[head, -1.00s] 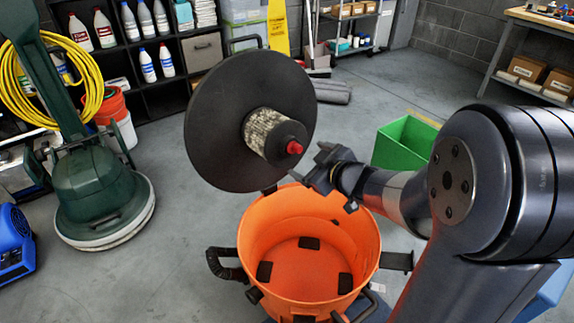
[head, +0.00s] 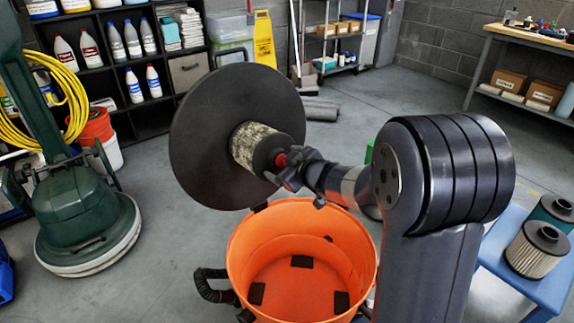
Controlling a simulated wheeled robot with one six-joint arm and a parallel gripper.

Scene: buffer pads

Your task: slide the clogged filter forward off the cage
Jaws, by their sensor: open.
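The clogged filter (head: 246,146) is a dirty, mottled cylinder with a dark end cap (head: 273,153). It sticks out from the large black disc (head: 205,125), which stands tilted behind the orange drum. A red knob (head: 281,160) shows at the cap's centre. My gripper (head: 287,173) is open at the front of the cap, its fingers right by the red knob and overlapping it in view. I cannot tell whether they touch it. The cage under the filter is hidden.
The open orange drum (head: 240,262) stands below my gripper, with a black hose at its left. A blue table (head: 510,255) at the right bears clean filters (head: 538,250). A green floor machine (head: 80,210) stands at the left. A green bin is mostly hidden behind my arm.

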